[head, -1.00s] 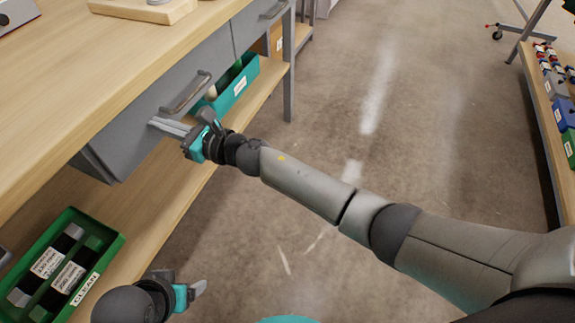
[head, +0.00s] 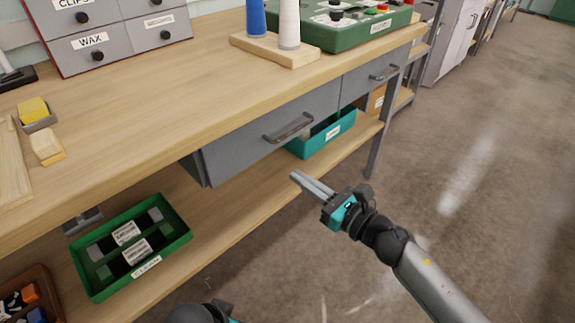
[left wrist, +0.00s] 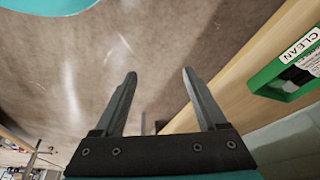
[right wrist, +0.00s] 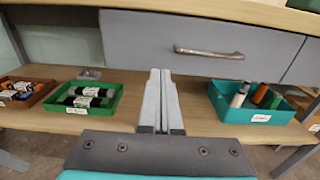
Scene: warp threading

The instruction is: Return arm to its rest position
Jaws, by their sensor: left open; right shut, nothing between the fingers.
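My right gripper (head: 313,186) is shut with nothing between its fingers. In the head view it is in the air in front of the bench, below and apart from the grey drawer (head: 240,148) and its handle (head: 288,127). In the right wrist view its fingers (right wrist: 161,100) point at the lower shelf, with the drawer handle (right wrist: 208,52) above and to the right. My left gripper (left wrist: 157,95) is open and empty in the left wrist view, over the floor. In the head view only part of the left wrist (head: 192,313) shows at the bottom edge; its fingers are cut off.
On the lower shelf are a green tray labelled CLEAN (head: 185,236), a teal bin (head: 330,132) and a brown bin (head: 40,285). The worktop holds a small drawer cabinet (head: 117,55), cones on a board (head: 272,50) and a green case (head: 340,35). Floor at right is clear.

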